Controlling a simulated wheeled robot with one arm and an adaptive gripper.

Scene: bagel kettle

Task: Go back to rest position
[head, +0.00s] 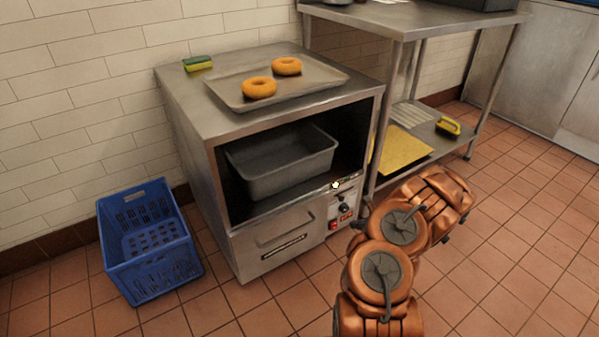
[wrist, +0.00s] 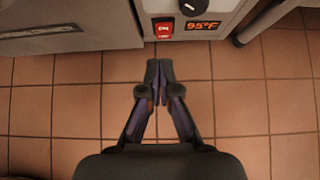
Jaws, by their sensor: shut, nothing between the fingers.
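My gripper (wrist: 159,80) is shut and empty in the wrist view, over the tiled floor. It is in front of the kettle's lower front panel, and the two fingertips touch each other. In the head view my copper-coloured arm reaches up at the lower right, and the fingers are hidden behind it. The steel bagel kettle (head: 182,105) stands against the wall with its front compartment open. Its red switch shows in the wrist view (wrist: 164,28), beside a dial (wrist: 192,6) and a 95°F display (wrist: 202,26).
Two bagels (head: 259,88) (head: 287,66) lie on a tray (head: 325,78) on top, beside a sponge (head: 198,63). A grey bin (head: 285,165) sits inside the compartment. A blue crate (head: 150,240) stands left. A steel table (head: 420,18) stands right. Floor at right is clear.

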